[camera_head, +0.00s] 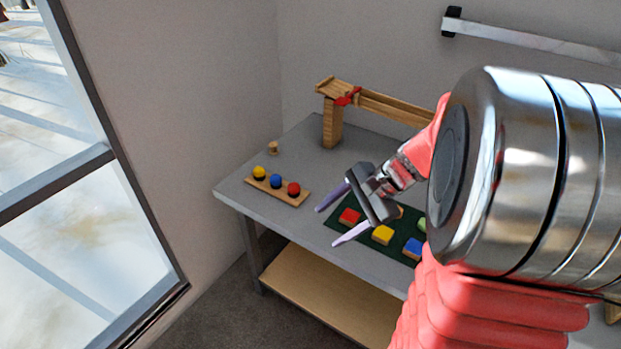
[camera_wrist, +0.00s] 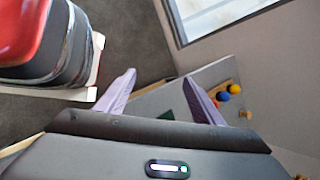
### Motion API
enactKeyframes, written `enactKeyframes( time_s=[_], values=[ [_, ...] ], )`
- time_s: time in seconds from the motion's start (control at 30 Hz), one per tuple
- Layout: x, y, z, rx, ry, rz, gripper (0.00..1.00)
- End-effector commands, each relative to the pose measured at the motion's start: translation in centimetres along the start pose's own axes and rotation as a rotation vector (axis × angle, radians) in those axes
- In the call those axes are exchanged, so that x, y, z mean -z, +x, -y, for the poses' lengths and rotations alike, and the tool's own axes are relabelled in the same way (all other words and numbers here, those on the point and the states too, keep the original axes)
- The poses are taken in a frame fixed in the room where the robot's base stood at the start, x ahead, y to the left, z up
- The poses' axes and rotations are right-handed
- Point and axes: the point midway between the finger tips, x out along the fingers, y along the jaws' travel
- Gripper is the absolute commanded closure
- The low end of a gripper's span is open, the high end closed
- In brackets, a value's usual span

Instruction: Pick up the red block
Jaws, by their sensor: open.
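The red block (camera_head: 349,216) lies at the left end of a dark green mat (camera_head: 366,246) on the grey table, in the head view. My gripper (camera_head: 327,226) is open and empty. In that picture its two pale purple fingers lie either side of the red block, pointing left, and appear to be above the table. The gap between fingers and block is hard to judge. In the wrist view the open fingers (camera_wrist: 160,78) point toward the floor and table edge. The red block cannot be seen there; only a bit of green mat (camera_wrist: 167,115) shows.
Yellow (camera_head: 382,234), blue (camera_head: 412,248) and green (camera_head: 422,224) blocks share the mat. A wooden strip (camera_head: 280,193) with yellow, blue and red balls lies left. A wooden ramp (camera_head: 333,120) stands behind. My arm hides the table's right side.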

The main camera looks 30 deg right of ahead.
Motion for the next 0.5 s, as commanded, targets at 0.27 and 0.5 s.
enactKeyframes(
  time_s=[0.27, 0.5],
  values=[
    [7.9, -0.3, 0.2, 0.159, 0.390, 0.109, 0.39],
    [15.3, -1.1, -0.8, 0.319, 0.708, 0.206, 0.39]
  ],
)
